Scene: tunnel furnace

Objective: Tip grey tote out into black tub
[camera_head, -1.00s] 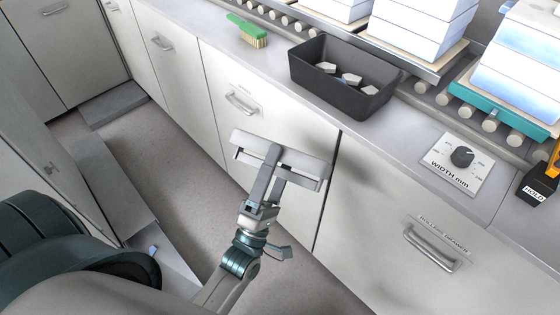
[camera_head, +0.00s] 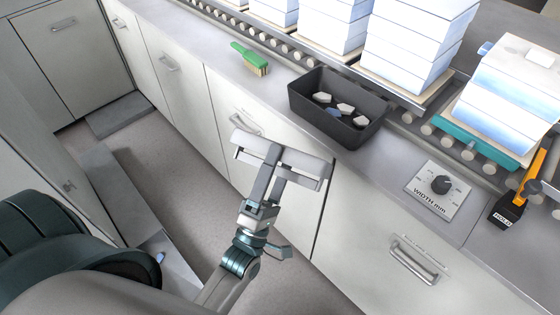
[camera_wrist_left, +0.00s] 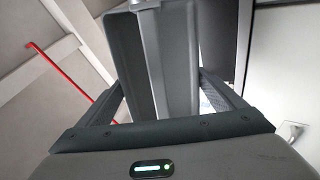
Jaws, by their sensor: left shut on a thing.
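The black tub (camera_head: 372,142) sits on the counter, with several pale chunky pieces lying in it. My left gripper (camera_head: 277,158) is shut on a light grey object (camera_head: 306,160), which I take to be the grey tote. It is held in front of the cabinet fronts, to the left of and nearer than the tub, apart from it in the picture. In the left wrist view the grey tote (camera_wrist_left: 180,60) shows as smooth grey walls between the fingers. I cannot see what is inside it. My right gripper is not in view.
A green brush (camera_head: 250,58) lies on the counter left of the tub. A width dial plate (camera_head: 438,190) is to the right, with a black holder (camera_head: 507,209) and orange-handled tool beyond. Stacks of white-blue blocks (camera_head: 415,45) stand on the roller line behind.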

